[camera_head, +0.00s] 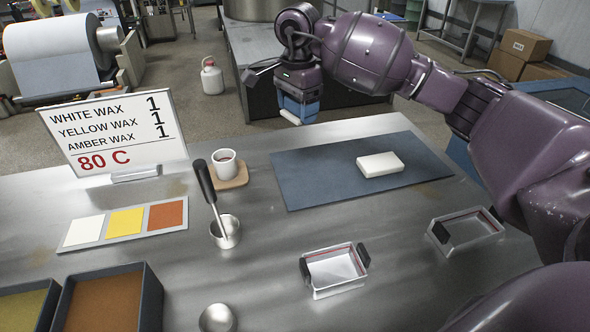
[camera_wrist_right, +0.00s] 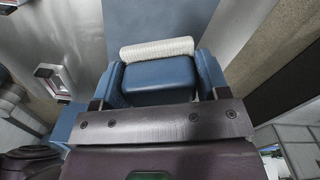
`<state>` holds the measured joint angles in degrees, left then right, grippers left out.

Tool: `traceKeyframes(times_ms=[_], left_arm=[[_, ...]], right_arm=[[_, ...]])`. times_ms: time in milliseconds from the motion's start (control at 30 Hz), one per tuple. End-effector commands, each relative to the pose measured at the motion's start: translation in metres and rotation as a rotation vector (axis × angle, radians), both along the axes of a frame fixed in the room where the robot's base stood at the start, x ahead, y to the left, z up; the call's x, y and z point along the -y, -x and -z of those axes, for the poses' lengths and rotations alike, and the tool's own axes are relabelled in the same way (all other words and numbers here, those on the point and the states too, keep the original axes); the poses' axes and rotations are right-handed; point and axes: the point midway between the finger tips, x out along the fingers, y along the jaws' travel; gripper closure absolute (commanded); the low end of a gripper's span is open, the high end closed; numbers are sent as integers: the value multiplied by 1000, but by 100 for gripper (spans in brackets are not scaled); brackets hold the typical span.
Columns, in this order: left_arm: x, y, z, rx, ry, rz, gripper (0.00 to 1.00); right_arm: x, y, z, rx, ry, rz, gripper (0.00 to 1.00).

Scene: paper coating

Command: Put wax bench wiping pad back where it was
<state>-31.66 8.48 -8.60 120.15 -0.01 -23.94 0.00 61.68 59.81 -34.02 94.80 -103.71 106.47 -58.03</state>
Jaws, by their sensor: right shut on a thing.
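My right gripper (camera_head: 298,108) is shut on the wiping pad, a blue block (camera_wrist_right: 158,82) with a white textured strip along its far side. In the head view the gripper appears at the bench's far edge, behind the blue mat (camera_head: 310,178). Only a small blue-and-white part of the pad shows below the gripper there. In the right wrist view the pad sits between the two blue fingers, with the mat (camera_wrist_right: 150,15) beyond it. I cannot tell its exact height. My left gripper is not in view.
A white block (camera_head: 380,164) lies on the mat. A mug (camera_head: 225,163) on a coaster, a metal cup (camera_head: 226,232) with a dark-handled tool, a wax sign (camera_head: 118,135) and colour samples (camera_head: 125,222) stand left. Metal trays (camera_head: 335,270) (camera_head: 468,231) sit in front.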

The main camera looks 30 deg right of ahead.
Motion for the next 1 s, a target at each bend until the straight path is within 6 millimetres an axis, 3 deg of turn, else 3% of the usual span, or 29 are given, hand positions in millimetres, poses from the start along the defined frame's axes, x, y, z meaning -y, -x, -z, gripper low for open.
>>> traceKeyframes(times_ms=[100,500,833,1000], left_arm=[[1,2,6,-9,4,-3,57],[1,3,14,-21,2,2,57],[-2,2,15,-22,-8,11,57],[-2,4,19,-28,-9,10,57]], right_arm=[[0,0,31,-7,-1,0,51],[0,0,112,-5,-2,2,51],[0,0,133,-2,-1,2,51],[-1,0,157,-3,-3,1,51]])
